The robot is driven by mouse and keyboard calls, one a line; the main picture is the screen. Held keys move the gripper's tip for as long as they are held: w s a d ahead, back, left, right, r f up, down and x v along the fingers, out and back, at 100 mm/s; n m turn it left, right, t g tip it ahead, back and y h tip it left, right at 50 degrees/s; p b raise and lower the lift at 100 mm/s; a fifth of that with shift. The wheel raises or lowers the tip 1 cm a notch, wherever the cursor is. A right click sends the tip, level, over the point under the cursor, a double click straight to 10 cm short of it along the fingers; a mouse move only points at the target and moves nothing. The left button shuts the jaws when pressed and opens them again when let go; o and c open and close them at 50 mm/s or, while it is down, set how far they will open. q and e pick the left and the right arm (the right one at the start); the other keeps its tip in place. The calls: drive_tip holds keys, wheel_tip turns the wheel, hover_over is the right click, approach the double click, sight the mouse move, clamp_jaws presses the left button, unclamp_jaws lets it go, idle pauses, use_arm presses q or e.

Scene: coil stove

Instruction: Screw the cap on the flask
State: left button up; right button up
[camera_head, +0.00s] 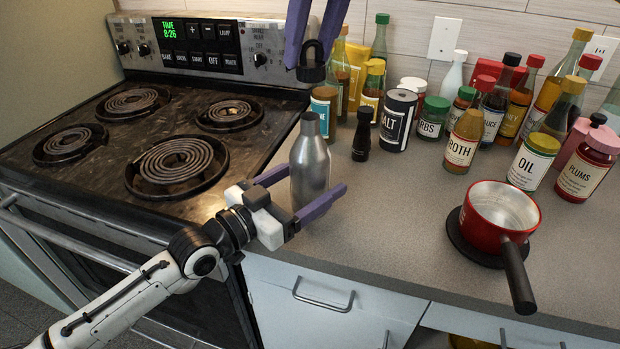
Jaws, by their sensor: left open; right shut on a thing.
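The silver flask (311,165) stands upright on the grey counter near its front edge, just right of the stove. Its neck is uncovered. My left gripper (316,180) is open, with its purple fingers on either side of the flask's body; I cannot tell whether either touches it. My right gripper (308,58) is at the top of the view, shut on the black cap (311,73). The cap has a loop on top and hangs above the flask, clearly apart from its neck. The upper part of the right gripper is out of frame.
A coil stove (105,180) fills the left. Behind the flask stand a small black bottle (362,135), a salt canister (397,122) and many jars and bottles. A red pot (490,230) sits on a black mat at the right. The counter between flask and pot is clear.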

sight(313, 64)
use_arm(q)
drive_tip(key=c, duration=1.6)
use_arm(e)
drive_tip(key=shift+w+f, duration=0.1)
drive_tip(key=shift+f, duration=2.35)
drive_tip(key=shift+f, duration=0.9)
drive_tip(key=shift+f, duration=0.55)
